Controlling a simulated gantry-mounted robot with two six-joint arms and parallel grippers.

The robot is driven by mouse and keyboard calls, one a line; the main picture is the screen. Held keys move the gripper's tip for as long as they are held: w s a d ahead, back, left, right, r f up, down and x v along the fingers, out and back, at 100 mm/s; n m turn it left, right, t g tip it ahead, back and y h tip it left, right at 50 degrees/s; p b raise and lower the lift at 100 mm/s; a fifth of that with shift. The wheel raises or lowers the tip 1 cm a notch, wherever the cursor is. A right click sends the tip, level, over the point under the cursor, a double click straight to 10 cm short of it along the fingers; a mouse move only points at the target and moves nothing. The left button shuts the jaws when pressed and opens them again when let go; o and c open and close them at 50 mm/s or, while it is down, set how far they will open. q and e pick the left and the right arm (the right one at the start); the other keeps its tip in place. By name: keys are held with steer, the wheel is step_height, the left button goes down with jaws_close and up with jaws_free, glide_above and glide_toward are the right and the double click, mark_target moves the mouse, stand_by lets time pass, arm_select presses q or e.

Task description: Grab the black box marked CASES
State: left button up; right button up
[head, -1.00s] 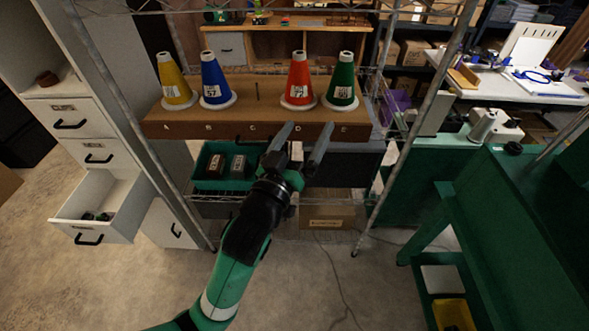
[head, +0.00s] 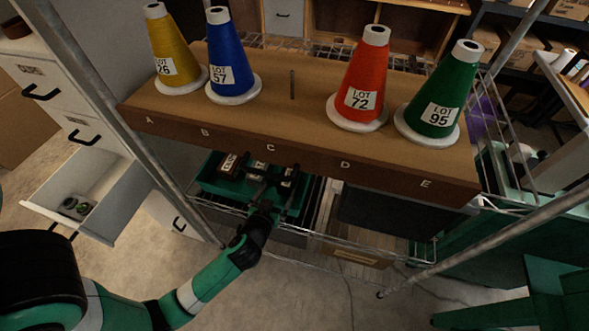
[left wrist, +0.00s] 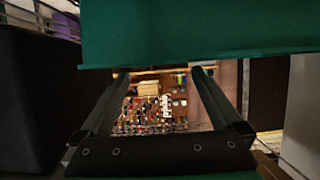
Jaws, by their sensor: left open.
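A green bin (head: 214,187) stands on the wire shelf under the brown cone rack. Dark boxes with pale labels lie in it; one (head: 229,165) is at the left, and others are partly covered by my left gripper. I cannot read which label says CASES. My left gripper (head: 278,176) is open, with its fingers at the bin and nothing visible between them. In the left wrist view, the open fingers (left wrist: 165,78) lie below a green wall that spans the top. My right gripper is out of view.
The brown rack (head: 310,150) overhangs the bin and carries yellow, blue, red and green thread cones. A large dark box (head: 385,215) sits to the right on the shelf. Metal posts stand at both sides. An open white drawer (head: 95,190) is at the left.

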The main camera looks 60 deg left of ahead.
mark_target(283, 187)
arm_select(q)
steer(key=shift+w+a+f+b, duration=0.1)
steer(key=shift+a+f+b, duration=0.05)
steer(key=shift+f+b, duration=0.4)
steer(key=x, duration=0.2)
steer(key=b+x, duration=0.1)
steer(key=x, duration=0.1)
steer(key=shift+w+a+r, duration=0.1)
steer(key=shift+w+a, duration=0.15)
steer(key=shift+w, duration=0.1)
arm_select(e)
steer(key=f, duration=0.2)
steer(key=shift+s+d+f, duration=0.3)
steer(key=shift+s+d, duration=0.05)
arm_select(q)
steer(key=b+x, duration=0.1)
steer(key=x, duration=0.1)
steer(key=b+x, duration=0.2)
steer(key=x, duration=0.1)
steer(key=shift+w+d+f, duration=0.2)
steer(key=shift+f, duration=0.05)
steer(key=shift+w+a, duration=0.1)
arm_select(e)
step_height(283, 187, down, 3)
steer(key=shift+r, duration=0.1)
arm_select(q)
steer(key=shift+r, duration=0.1)
steer(key=c, duration=1.4)
steer(key=shift+o, duration=0.2)
